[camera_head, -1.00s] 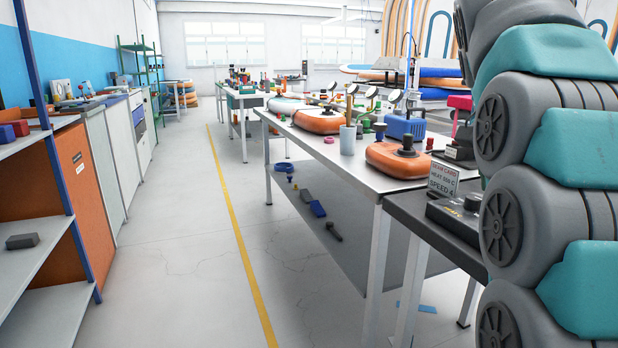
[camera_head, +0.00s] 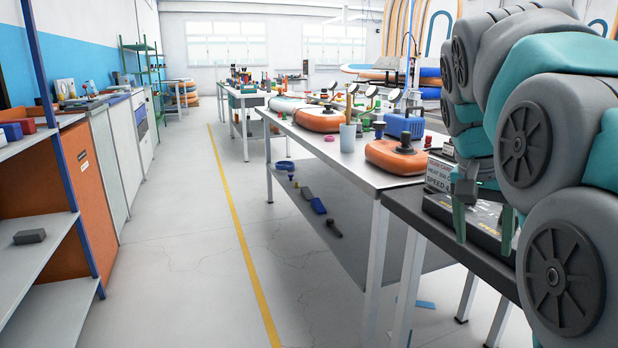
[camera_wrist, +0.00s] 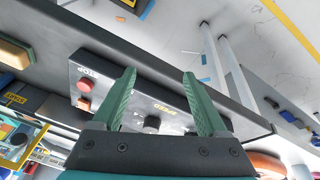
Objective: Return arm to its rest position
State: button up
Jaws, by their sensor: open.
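My arm, grey and teal, fills the right side of the head view. My gripper (camera_head: 483,222) has green fingers that point down over a dark control box (camera_head: 470,218) on the dark bench at the right. In the wrist view my gripper (camera_wrist: 160,100) has its two fingers spread apart with nothing between them. Beyond them is the control box (camera_wrist: 105,85), with a red stop button (camera_wrist: 84,85) and a black knob (camera_wrist: 152,123). I cannot tell whether the fingers touch the box.
Shelves (camera_head: 45,255) line the left. The floor aisle with a yellow line (camera_head: 235,220) is clear.

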jog(key=s+a+f+n+g+y, duration=0.1)
jog(key=s+a+f+n, duration=0.3)
jog(key=s+f, duration=0.8)
jog(key=s+a+f+n+g+y, duration=0.2)
jog(key=s+a+f+n, duration=0.3)
jog(key=s+a+f, duration=0.4)
jog(key=s+f, duration=0.3)
jog(key=s, duration=0.1)
jog(key=shift+s+f, duration=0.25)
jog(key=shift+s, duration=0.05)
jog(key=shift+w, duration=0.1)
